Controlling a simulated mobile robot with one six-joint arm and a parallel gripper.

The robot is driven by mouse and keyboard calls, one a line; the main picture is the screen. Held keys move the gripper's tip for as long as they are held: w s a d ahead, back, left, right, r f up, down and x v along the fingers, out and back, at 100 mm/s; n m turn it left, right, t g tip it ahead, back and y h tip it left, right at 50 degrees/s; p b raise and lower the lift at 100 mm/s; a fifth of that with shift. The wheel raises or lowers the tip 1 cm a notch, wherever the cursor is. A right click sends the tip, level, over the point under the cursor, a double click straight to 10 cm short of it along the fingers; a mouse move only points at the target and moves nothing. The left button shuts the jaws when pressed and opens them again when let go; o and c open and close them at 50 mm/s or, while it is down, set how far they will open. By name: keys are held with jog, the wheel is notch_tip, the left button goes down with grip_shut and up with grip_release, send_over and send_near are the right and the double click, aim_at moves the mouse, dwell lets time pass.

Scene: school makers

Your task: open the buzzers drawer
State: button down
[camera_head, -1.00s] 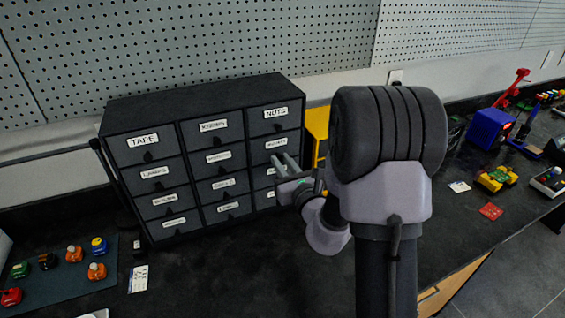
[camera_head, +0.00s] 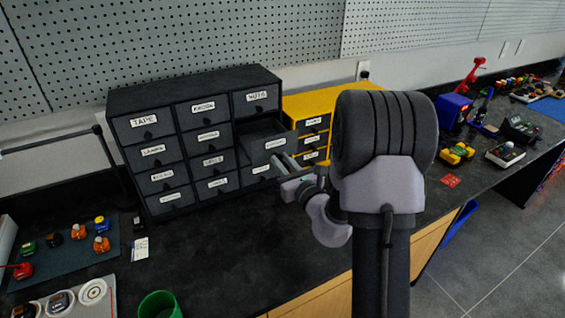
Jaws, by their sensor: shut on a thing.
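A dark drawer cabinet (camera_head: 185,92) stands on the black bench, with labelled drawers in three columns. In its right column, the drawer (camera_head: 268,148) just below the NUTS drawer (camera_head: 256,97) stands partly pulled out. Its label is too small to read surely as buzzers. My gripper (camera_head: 284,163) is at the lower part of that drawer's front, shut on its handle. The handle itself is hidden by the fingers. The other drawers of the cabinet look closed.
A yellow drawer cabinet (camera_head: 318,98) stands just right of the dark one, partly behind my arm. A mat with small coloured parts (camera_head: 60,262) lies at the left. A green cup (camera_head: 159,304) stands at the front.

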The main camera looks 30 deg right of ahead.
jog(key=shift+w, duration=0.1)
jog(key=c, duration=1.3)
grip_release()
jog(key=s+p, duration=1.2)
jog(key=s, duration=0.5)
jog(key=shift+s, duration=0.2)
